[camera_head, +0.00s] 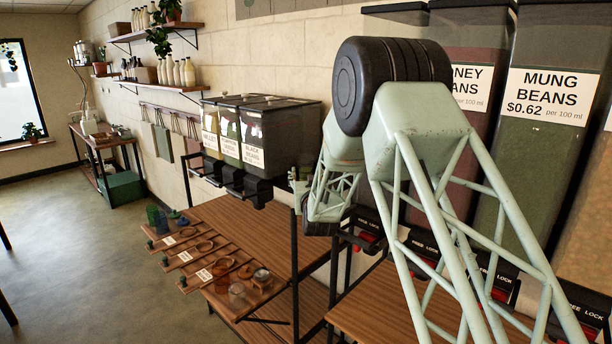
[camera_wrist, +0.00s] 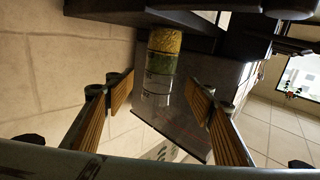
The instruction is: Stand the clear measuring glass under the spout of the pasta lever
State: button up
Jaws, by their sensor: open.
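A clear cylindrical glass, apparently the measuring glass (camera_wrist: 158,85), shows in the wrist view with a yellow layer and a green layer in its upper part of the picture. The rest of it looks clear. It lies between and beyond the two wood-coloured fingers of my open gripper (camera_wrist: 163,92), with gaps on both sides. Its yellow end is close to dark structure at the top of the picture. In the head view my gripper (camera_head: 298,186) is small and partly hidden by my arm, right of the black dispensers (camera_head: 245,188). I cannot make out the pasta spout or lever.
A wooden table (camera_head: 240,220) below the dispensers carries trays with cups, bowls and a clear cup (camera_head: 237,294). Large labelled bins (camera_head: 545,150) with red-marked levers stand at the right. The block wall (camera_wrist: 50,65) is close by. The floor at left is open.

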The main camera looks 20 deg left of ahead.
aim_at(307, 170)
jog(key=shift+w, duration=0.15)
jog(key=shift+x, duration=2.75)
jog(key=shift+c, duration=0.5)
jog(key=shift+r, duration=0.1)
jog(key=c, duration=1.1)
jog(key=shift+r, duration=0.1)
notch_tip(307, 170, up, 10)
